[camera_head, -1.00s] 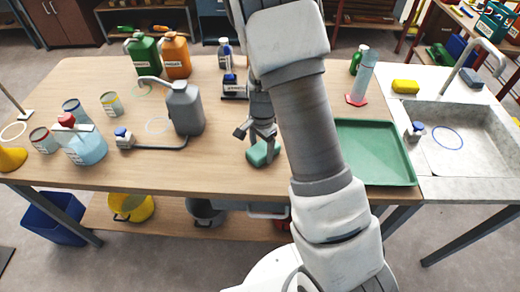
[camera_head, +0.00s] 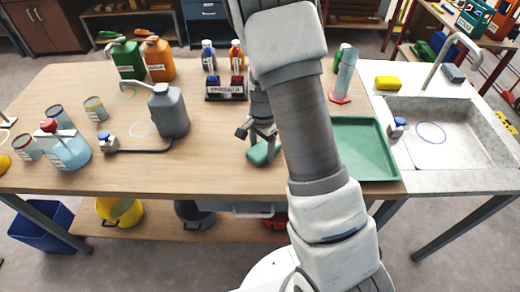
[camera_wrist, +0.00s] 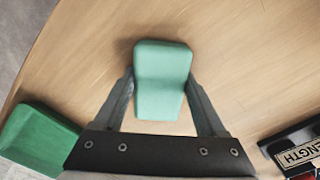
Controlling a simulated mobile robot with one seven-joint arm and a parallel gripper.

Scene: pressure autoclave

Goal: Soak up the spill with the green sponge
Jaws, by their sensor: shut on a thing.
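My gripper (camera_head: 262,138) is shut on the green sponge (camera_head: 264,153), low over the front middle of the wooden table, left of the green tray. In the wrist view the sponge (camera_wrist: 162,80) sits between the two fingers (camera_wrist: 165,98) and sticks out past their tips. I cannot tell whether it touches the table top. I see no clear spill in either view; part of the table is hidden behind my arm.
The green tray (camera_head: 388,176) lies right of the gripper, with the sink (camera_head: 455,155) beyond. A grey jug (camera_head: 170,112) and a bottle rack (camera_head: 226,97) stand to the left and behind. A yellow sponge (camera_head: 388,83) lies by the sink.

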